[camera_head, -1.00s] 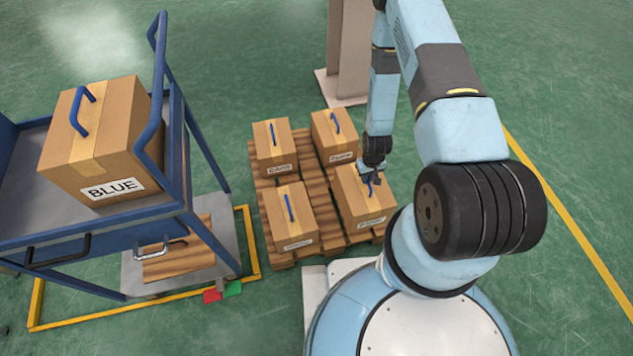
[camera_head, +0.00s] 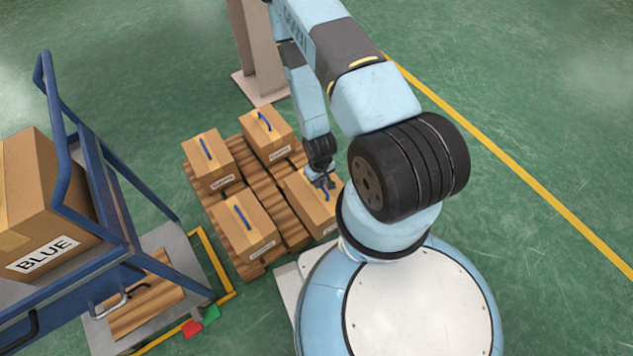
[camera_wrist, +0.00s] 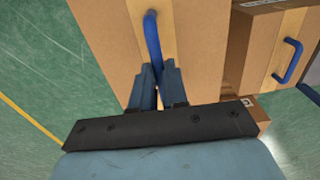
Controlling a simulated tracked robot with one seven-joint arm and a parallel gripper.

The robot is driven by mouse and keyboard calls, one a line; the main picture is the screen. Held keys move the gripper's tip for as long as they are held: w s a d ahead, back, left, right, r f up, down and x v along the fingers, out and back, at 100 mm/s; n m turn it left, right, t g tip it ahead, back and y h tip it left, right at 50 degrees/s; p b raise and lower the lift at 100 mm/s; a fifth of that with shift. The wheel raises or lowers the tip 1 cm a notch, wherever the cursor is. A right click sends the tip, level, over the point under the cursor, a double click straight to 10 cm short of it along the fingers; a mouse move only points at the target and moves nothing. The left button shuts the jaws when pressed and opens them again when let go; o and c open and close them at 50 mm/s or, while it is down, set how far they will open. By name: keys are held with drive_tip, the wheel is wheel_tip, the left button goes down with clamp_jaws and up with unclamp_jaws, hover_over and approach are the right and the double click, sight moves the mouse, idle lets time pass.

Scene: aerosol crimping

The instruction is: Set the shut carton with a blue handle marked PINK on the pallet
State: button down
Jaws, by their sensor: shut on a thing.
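The carton (camera_head: 305,205) at the front right of the pallet is shut and has a blue handle on top. Its label is mostly hidden by my arm, so I cannot read PINK on it. My gripper (camera_head: 325,182) is at this handle. In the wrist view my gripper (camera_wrist: 158,82) has its two fingers closed on the blue handle (camera_wrist: 152,38). The wooden pallet (camera_head: 225,211) lies on the floor. The held carton is at its front right corner; I cannot tell whether it rests there or hangs just above.
Three more blue-handled cartons stand on the pallet: back left (camera_head: 212,160), back right (camera_head: 267,135) and front left (camera_head: 245,225). Their labels are too small to read. A blue cart (camera_head: 110,255) carries a carton marked BLUE (camera_head: 40,205). A beige post (camera_head: 258,55) stands behind.

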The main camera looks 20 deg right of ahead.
drive_tip(key=w+f, duration=0.1)
drive_tip(key=w, duration=0.1)
drive_tip(key=w+f, duration=0.1)
drive_tip(key=w, duration=0.1)
drive_tip(key=w+f, duration=0.1)
drive_tip(key=w, duration=0.2)
drive_tip(key=shift+d, duration=0.1)
drive_tip(key=w+f, duration=0.4)
drive_tip(key=f, duration=0.5)
drive_tip(key=shift+w, duration=0.35)
drive_tip(key=c, duration=1.1)
unclamp_jaws()
drive_tip(key=shift+c, duration=0.2)
wheel_tip(320, 180, up, 12)
